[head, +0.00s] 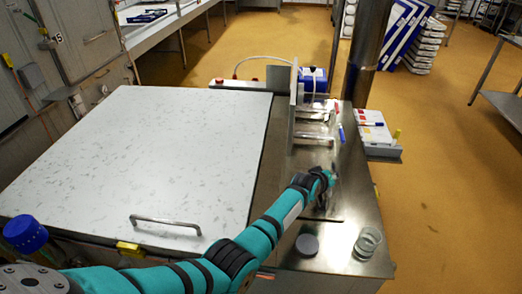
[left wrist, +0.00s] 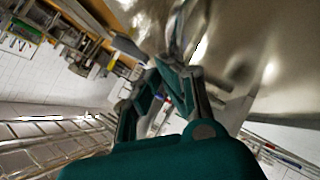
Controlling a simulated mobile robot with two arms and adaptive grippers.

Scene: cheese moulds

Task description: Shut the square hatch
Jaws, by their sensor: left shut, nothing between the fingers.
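A thin pale panel (head: 294,92), seen almost edge-on, stands upright on the steel top right of the large white lid; it looks like the square hatch, standing open. Metal bars (head: 315,137) stick out to the right beside its foot; I cannot tell whether they are its handle. My left gripper (head: 324,200) points down over the steel top, in front of the panel and apart from it. In the left wrist view the fingers (left wrist: 172,65) are shut and empty, close to a shiny steel surface (left wrist: 235,70). My right gripper is not in view.
The large white lid (head: 140,150) with a bar handle (head: 165,222) lies flat at left. A dark round puck (head: 307,244) and a glass jar (head: 367,243) stand near the front. A steel column (head: 369,50) rises behind. A tray of markers (head: 378,135) hangs at right.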

